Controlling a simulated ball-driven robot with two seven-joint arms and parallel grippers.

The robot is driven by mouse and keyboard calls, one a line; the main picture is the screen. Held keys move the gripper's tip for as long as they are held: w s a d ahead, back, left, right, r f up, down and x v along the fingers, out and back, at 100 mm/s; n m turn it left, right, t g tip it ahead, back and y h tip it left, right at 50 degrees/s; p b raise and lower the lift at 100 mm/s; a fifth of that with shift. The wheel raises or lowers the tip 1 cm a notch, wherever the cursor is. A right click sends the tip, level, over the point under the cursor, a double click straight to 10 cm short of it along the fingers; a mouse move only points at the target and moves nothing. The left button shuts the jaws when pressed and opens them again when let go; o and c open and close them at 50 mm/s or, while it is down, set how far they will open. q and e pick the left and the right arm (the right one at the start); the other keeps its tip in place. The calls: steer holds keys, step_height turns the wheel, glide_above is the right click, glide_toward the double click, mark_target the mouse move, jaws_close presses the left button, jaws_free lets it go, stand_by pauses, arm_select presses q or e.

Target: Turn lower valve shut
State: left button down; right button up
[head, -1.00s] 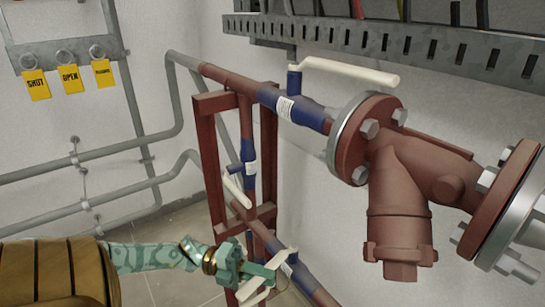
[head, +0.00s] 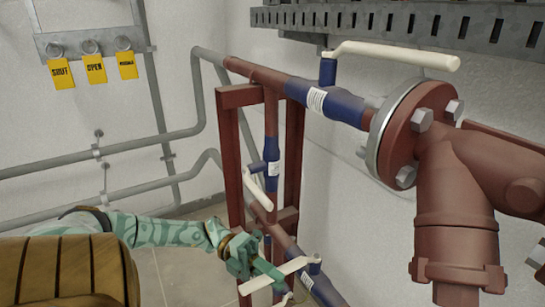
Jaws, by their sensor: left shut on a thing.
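The lower valve has a blue body (head: 313,286) on the low red-brown pipe, with a white lever (head: 293,267) that slants down to the left. My left gripper (head: 268,276), teal, comes in from the lower left and is shut on this lever. Its fingers cover part of the lever, so the exact contact is hidden. A further white piece shows just below the fingers at the bottom edge. My right gripper is not in view.
A middle valve with a white lever (head: 259,192) sits on the vertical pipe just above my gripper. The upper valve lever (head: 394,53) lies along the top pipe. A red frame (head: 232,160) stands close by. Yellow tags (head: 95,70) hang at upper left. A large flanged fitting (head: 455,190) fills the right.

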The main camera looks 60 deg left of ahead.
arm_select(q)
steer(key=shift+f, duration=0.1)
steer(key=c, duration=1.4)
jaws_free()
steer(key=shift+a, duration=0.15)
